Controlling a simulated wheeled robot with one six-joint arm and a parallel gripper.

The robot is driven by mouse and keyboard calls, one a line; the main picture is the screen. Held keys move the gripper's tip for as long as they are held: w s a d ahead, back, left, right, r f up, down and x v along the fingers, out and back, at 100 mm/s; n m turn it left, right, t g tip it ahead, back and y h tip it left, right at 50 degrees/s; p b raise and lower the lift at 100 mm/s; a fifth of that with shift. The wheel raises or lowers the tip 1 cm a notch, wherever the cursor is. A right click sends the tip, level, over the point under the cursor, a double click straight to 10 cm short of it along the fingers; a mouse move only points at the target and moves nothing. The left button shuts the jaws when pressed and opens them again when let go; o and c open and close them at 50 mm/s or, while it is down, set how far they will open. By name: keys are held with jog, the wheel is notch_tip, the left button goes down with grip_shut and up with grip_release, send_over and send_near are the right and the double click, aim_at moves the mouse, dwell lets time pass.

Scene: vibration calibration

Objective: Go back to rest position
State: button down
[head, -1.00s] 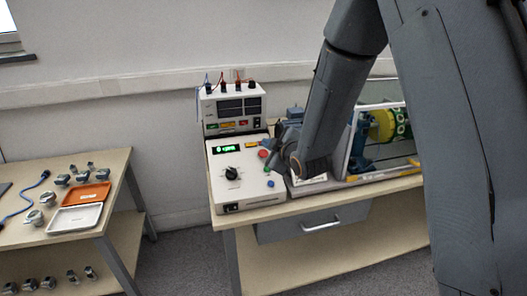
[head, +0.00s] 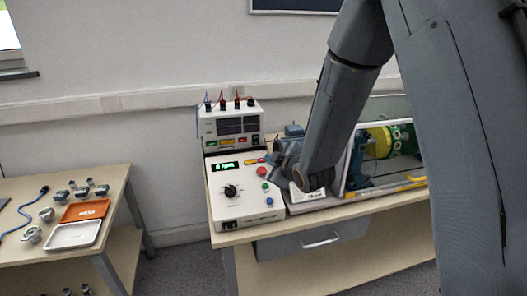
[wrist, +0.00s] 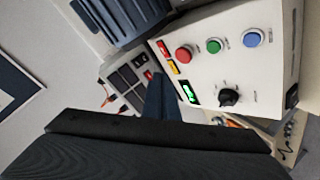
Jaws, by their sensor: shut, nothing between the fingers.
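My gripper (wrist: 160,97) is shut and empty. In the wrist view its narrow blue-grey fingers stand in front of the white control box (wrist: 275,85), apart from the buttons. In the head view my arm reaches down to the right of the control box (head: 225,205), and its end hides part of what stands behind it. The box has a lit green display (head: 226,167), a black knob (head: 230,190), and red (wrist: 184,54), green (wrist: 214,46) and blue (wrist: 252,40) buttons.
A white instrument (head: 231,125) with cables stands behind the box. A guarded rig with a green and yellow cylinder (head: 390,140) is close on the right. The left table (head: 112,190) holds an orange tray (head: 86,210), a white tray (head: 74,236) and metal parts.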

jog(key=s+d+f+m+g+h, duration=0.2)
jog(key=s+d+m+g+h, duration=0.4)
jog(key=s+d, duration=0.55)
jog(key=s+d+m+g, duration=0.2)
jog(key=s+d+m, duration=0.1)
jog(key=s, duration=0.6)
jog(key=s+d+m+g, duration=0.3)
jog(key=s+m, duration=0.2)
jog(key=s, duration=0.5)
jog(key=shift+d+f, duration=0.3)
jog(key=c, duration=2.5)
grip_release()
